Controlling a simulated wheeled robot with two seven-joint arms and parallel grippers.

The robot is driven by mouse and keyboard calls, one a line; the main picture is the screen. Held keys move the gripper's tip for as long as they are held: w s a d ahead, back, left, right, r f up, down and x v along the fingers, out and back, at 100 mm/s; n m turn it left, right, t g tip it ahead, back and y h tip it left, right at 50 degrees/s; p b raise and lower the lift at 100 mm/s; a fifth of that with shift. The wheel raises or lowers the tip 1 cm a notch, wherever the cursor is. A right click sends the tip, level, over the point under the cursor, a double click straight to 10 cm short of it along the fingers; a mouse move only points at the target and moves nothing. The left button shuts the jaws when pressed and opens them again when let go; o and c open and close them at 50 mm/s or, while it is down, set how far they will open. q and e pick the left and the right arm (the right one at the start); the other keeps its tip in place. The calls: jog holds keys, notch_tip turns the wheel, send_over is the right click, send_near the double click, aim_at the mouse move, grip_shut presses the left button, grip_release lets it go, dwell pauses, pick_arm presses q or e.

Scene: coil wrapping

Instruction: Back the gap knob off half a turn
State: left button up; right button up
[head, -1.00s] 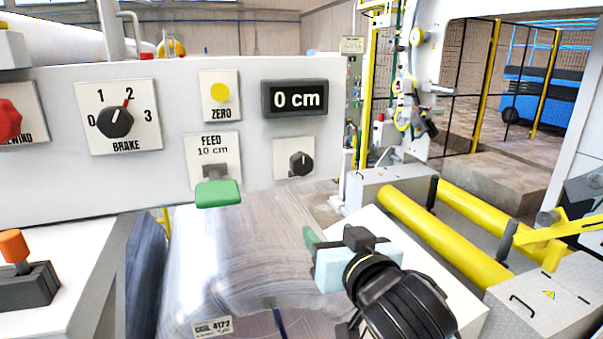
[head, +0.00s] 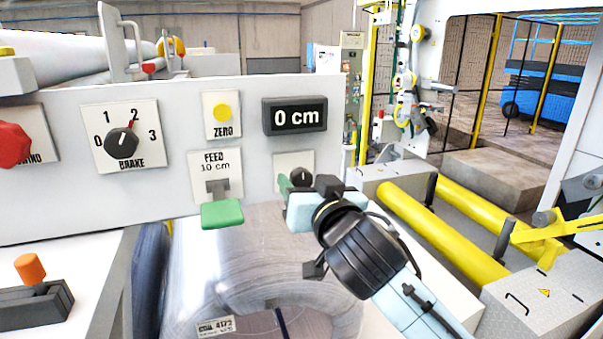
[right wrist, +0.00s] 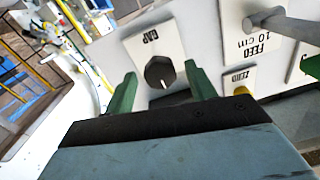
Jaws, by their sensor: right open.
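The gap knob (right wrist: 160,73) is a black round knob with a white pointer mark on a white plate labelled GAP. In the head view the knob (head: 300,177) shows above my right gripper (head: 299,186), which hides the lower part of its plate. In the right wrist view my right gripper (right wrist: 160,92) is open. Its two green fingers stand apart on either side of the knob, with clear space between each finger and the knob. No contact with the knob shows. My left gripper is not in view.
The green feed lever (head: 222,214) sticks out of the panel left of my right gripper. The display (head: 295,117) reads 0 cm, and the brake knob (head: 122,142) points to 2. A wrapped coil (head: 235,265) lies below the panel; yellow rollers (head: 445,236) lie at right.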

jog(key=shift+x, duration=1.1)
jog(key=shift+c, duration=0.4)
jog(key=c, duration=0.9)
